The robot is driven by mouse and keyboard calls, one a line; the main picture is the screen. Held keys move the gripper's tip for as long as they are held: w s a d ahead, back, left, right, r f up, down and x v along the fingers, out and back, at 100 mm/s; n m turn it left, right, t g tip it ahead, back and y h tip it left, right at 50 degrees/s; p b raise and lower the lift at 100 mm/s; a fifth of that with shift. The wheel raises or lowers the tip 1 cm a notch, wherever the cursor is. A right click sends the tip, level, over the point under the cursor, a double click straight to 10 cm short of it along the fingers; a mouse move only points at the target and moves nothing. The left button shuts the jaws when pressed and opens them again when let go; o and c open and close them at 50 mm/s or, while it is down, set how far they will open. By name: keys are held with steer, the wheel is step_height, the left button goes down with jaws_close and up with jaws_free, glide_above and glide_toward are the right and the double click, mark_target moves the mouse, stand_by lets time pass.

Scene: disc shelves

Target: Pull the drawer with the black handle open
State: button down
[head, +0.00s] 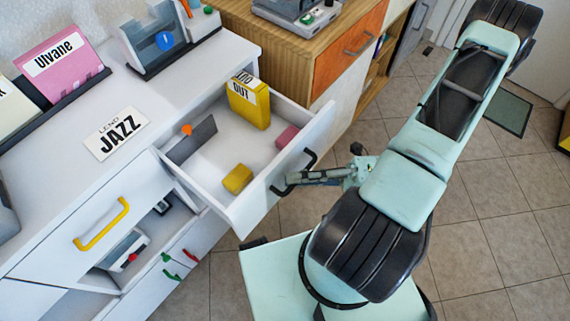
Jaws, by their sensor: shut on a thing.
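The white drawer (238,207) with the black handle (309,160) stands pulled out from the white cabinet, so its inside shows. My gripper (290,181) reaches the drawer front from the right and is shut on the black handle near its lower end. The exact finger contact is small and partly hidden. Inside the drawer are a yellow disc case (249,104) standing upright, a yellow block (237,179), a pink block (287,137) and a grey divider (192,141) with an orange piece.
Left of the drawer is a closed front with a yellow handle (102,225). Below are green and red handles (172,268). A wooden cabinet (290,50) with an orange door stands behind on the right. Tiled floor (480,240) is free at right.

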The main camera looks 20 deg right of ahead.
steer(key=shift+s+d, duration=0.65)
steer(key=shift+s, duration=0.25)
steer(key=shift+s+d, duration=0.6)
steer(key=shift+s, duration=0.25)
steer(key=c, duration=2.3)
jaws_free()
steer(key=shift+c, duration=0.2)
steer(key=v, duration=1.2)
